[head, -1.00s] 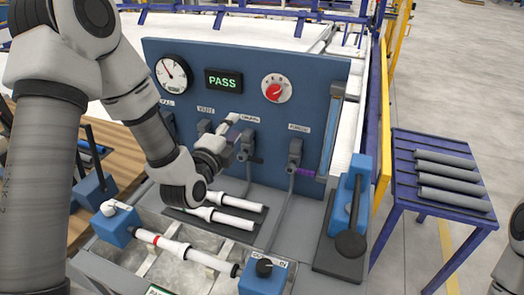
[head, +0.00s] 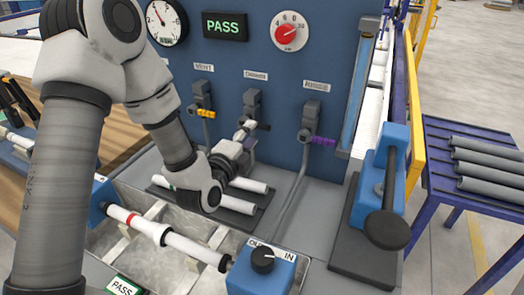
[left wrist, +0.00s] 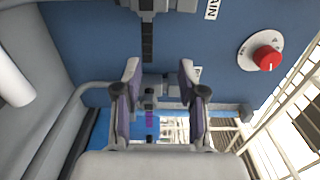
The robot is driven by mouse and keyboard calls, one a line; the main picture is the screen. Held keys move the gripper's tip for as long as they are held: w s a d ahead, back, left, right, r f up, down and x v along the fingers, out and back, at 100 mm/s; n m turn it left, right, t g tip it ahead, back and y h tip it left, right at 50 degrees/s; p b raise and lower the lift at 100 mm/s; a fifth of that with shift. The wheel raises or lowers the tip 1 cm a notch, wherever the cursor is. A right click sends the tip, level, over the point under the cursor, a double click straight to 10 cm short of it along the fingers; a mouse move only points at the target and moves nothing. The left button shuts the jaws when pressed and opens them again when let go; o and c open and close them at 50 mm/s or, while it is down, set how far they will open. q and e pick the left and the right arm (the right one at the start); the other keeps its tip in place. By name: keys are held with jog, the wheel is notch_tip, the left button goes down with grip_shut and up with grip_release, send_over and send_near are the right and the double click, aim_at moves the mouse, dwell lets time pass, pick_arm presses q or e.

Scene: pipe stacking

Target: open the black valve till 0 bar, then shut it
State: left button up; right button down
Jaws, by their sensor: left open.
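The black valve (head: 252,104) is the middle of three valves on the blue panel. Its black handle (head: 263,126) points right in the head view. In the left wrist view a dark valve body (left wrist: 165,5) and a dark segmented bar (left wrist: 148,40) show beyond the fingertips. My left gripper (head: 245,130) is open and empty, just below and beside the black handle; its spread fingers also show in the left wrist view (left wrist: 163,78). I cannot tell whether it touches the handle. The gauge (head: 165,21) has its needle toward the upper left. My right gripper is out of view.
The yellow-handled valve (head: 203,98) is left, the purple-handled valve (head: 311,120) right. A red dial (head: 289,33) and a green PASS display (head: 224,26) sit above. A black-handled blue press (head: 378,190) stands at right. White pipes (head: 240,203) lie below my gripper.

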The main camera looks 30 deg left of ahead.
aim_at(261, 128)
pick_arm(q)
jog(key=w, duration=0.2)
jog(key=w+f+p, duration=0.1)
jog(key=w, duration=0.5)
jog(key=shift+a+f, duration=0.25)
jog(key=shift+f, duration=0.15)
jog(key=shift+s, duration=0.1)
grip_shut()
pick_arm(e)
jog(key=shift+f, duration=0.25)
